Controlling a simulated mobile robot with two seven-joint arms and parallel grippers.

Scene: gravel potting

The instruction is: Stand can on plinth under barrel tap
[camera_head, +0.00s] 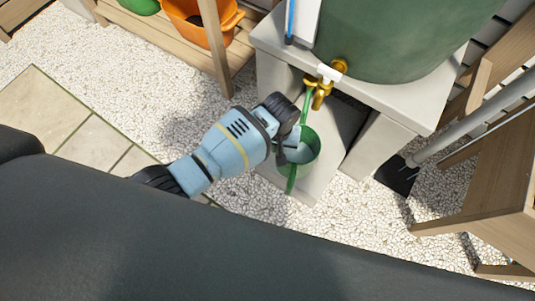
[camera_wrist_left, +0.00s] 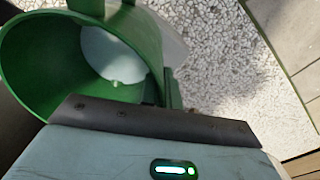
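The green can (camera_head: 310,150) is below the brass tap (camera_head: 320,86), over the low pale plinth (camera_head: 318,188). Its open mouth faces up, and a pale grey-blue surface shows inside. I cannot tell whether its base touches the plinth. My left gripper (camera_head: 288,146) reaches in from the left and appears shut on the can at its near left side; the fingertips are partly hidden. In the left wrist view the can (camera_wrist_left: 150,50) fills the upper left, close against the dark gripper edge. My right gripper is not in view.
The green barrel (camera_head: 400,35) stands on a concrete stand (camera_head: 425,105) whose legs flank the plinth. A wooden shelf with an orange bucket (camera_head: 195,22) is at upper left. A dark-bladed tool (camera_head: 398,175) and wooden frame (camera_head: 495,215) are at right. Gravel lies in front.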

